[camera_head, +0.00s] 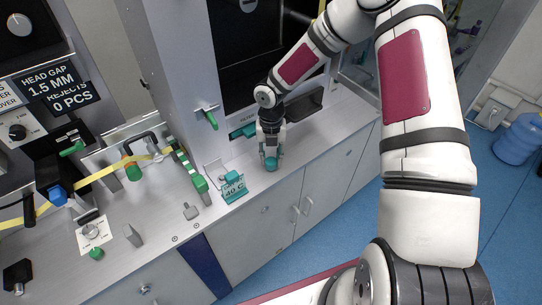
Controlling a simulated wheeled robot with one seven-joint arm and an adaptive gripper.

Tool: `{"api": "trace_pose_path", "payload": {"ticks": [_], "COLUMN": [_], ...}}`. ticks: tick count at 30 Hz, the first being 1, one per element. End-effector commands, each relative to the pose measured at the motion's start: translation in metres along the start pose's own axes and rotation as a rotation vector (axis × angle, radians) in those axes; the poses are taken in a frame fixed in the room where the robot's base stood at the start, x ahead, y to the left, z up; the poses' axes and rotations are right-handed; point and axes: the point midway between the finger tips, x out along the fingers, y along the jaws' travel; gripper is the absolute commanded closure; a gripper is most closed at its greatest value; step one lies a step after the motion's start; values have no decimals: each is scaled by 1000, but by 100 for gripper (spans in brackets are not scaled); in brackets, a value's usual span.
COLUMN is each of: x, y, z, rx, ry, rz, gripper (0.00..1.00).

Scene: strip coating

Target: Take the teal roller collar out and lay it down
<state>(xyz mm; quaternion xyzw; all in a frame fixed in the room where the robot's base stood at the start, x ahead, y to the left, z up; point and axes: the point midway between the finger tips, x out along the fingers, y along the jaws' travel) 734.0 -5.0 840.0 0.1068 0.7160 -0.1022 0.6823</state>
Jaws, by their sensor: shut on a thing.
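The grey counter (312,131) is mostly bare to the right of my gripper. A blue water bottle (519,140) stands at the far right.

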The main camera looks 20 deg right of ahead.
Motion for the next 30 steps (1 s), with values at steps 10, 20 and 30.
{"api": "trace_pose_path", "payload": {"ticks": [10,20,30], "x": [8,8,2], "y": [0,0,0], "z": [1,0,1], "rx": [1,0,0], "ry": [0,0,-2], "rz": [0,0,0], "gripper": [100,48,48]}}
